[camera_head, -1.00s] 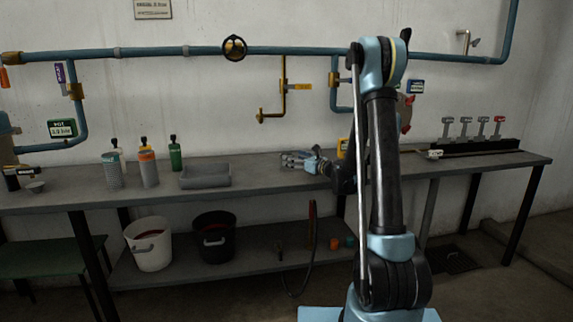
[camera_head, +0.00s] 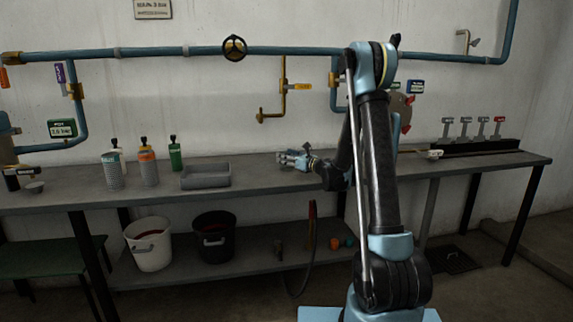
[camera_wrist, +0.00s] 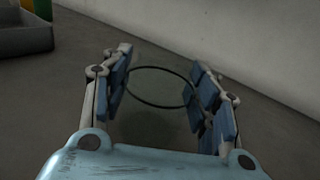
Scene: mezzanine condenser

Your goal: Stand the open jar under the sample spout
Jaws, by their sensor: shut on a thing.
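The open jar (camera_wrist: 160,86) shows in the wrist view as a clear glass shape with a dark round rim, between my gripper's fingers. My gripper (camera_wrist: 160,98) is shut on it, one finger pad on each side. In the head view my gripper (camera_head: 284,159) is low over the bench; the jar is too small and clear to make out there. I cannot tell whether its base touches the bench. A brass spout (camera_head: 271,114) comes down from the blue wall pipe, above and a little left of my gripper. It has a valve with an orange handle (camera_head: 300,87).
A grey tray (camera_head: 206,178) lies on the bench (camera_head: 260,176) to the left of my gripper; its corner shows in the wrist view (camera_wrist: 25,40). Several bottles (camera_head: 148,168) stand farther left. The bench around the jar is clear. Two buckets (camera_head: 214,238) stand on the lower shelf.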

